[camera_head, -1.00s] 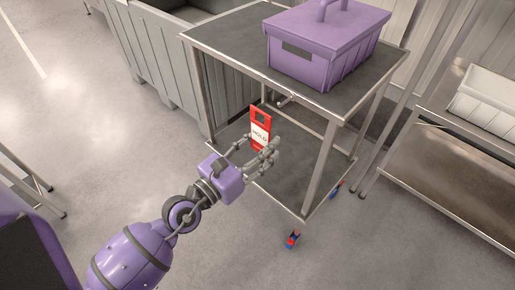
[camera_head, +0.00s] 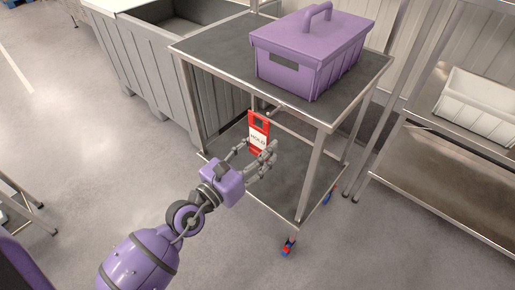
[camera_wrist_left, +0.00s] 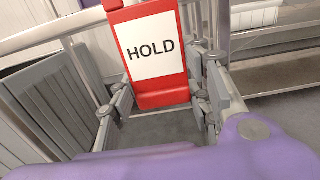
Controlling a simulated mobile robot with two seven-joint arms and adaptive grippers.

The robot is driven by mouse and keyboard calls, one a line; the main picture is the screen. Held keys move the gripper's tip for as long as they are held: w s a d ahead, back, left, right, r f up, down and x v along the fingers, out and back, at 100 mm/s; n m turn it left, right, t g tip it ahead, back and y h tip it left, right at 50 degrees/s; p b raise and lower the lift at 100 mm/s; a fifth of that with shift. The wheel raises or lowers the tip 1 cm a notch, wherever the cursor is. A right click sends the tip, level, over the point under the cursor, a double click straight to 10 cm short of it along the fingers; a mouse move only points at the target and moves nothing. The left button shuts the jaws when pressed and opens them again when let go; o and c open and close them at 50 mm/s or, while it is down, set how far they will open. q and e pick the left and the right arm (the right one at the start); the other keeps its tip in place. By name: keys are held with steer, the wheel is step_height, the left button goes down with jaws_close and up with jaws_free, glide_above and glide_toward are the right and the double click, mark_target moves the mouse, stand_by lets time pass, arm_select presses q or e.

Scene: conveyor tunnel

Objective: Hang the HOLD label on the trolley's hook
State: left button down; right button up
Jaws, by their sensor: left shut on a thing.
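The HOLD label (camera_head: 259,135) is a red tag with a white panel reading HOLD and an opening near its top. My left gripper (camera_head: 256,151) is shut on the lower part of the label and holds it upright. The label also shows in the left wrist view (camera_wrist_left: 152,50), between the two fingers (camera_wrist_left: 160,105). The trolley (camera_head: 230,62) has a steel frame and two dark shelves. Its hook (camera_head: 274,110) sticks out from the top shelf's front edge, close to the label's top. Whether they touch I cannot tell. My right gripper is not in view.
A purple lidded box (camera_head: 300,68) stands on the trolley's top shelf. A grey bin (camera_head: 150,70) is behind on the left. A steel rack (camera_head: 430,150) with a white crate (camera_head: 480,100) stands on the right. The floor in front is clear.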

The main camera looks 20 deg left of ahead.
arm_select(q)
steer(key=shift+w, duration=0.15)
steer(key=shift+w+d, duration=0.3)
steer(key=shift+w, duration=0.3)
steer(key=shift+p+x, duration=0.6)
steer(key=shift+x, duration=1.35)
steer(key=shift+f+b, duration=0.3)
steer(key=shift+f, duration=0.1)
steer(key=shift+f, duration=0.25)
steer(key=shift+f+b, duration=0.3)
steer(key=shift+b, duration=0.2)
